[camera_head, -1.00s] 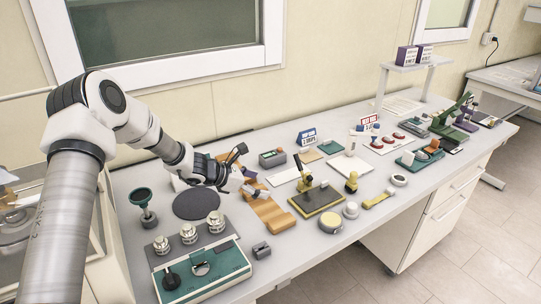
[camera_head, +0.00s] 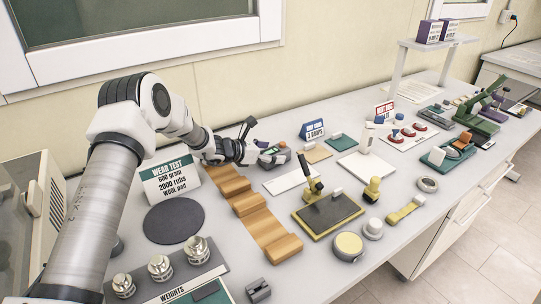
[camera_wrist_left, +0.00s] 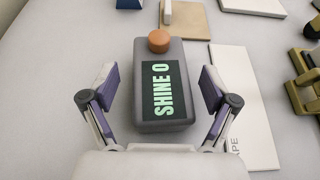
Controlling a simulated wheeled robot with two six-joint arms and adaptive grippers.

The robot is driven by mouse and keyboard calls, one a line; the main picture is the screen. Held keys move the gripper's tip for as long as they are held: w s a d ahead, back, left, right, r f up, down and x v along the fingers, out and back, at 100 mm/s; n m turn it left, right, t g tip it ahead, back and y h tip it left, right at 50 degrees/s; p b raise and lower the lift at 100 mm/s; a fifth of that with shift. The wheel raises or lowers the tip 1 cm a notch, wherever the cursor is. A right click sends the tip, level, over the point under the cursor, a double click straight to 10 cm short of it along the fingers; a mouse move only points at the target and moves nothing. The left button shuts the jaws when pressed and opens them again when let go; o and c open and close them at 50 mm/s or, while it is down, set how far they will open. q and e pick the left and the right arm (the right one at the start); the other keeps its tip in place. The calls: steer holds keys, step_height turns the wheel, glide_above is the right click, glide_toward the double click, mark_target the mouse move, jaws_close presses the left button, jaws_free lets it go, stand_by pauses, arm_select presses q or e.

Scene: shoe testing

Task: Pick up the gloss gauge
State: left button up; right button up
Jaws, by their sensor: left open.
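The gloss gauge (camera_wrist_left: 170,110) is a dark grey box with a screen reading "SHINE 0" and an orange knob on top at its far end. In the left wrist view it lies on the table between my left gripper's two fingers (camera_wrist_left: 157,88). The fingers are open, one on each side, with a gap showing on both sides. In the head view the left gripper (camera_head: 256,148) is over the gauge (camera_head: 271,151), partly hiding it. My right gripper is not in view.
A white card (camera_head: 290,181) lies close beside the gauge. Wooden steps (camera_head: 268,232) and a "WEAR TEST" sign (camera_head: 171,178) stand nearby.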

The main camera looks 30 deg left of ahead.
arm_select(q)
steer(key=shift+w+f, duration=0.1)
steer(key=shift+w, duration=0.1)
steer(key=shift+s+d, duration=0.1)
steer(key=shift+d, duration=0.05)
steer(key=shift+s+d+r, duration=0.1)
steer(key=shift+s+r, duration=0.05)
steer(key=shift+r, duration=0.15)
steer(key=shift+c, duration=1)
steer(key=c, duration=1.3)
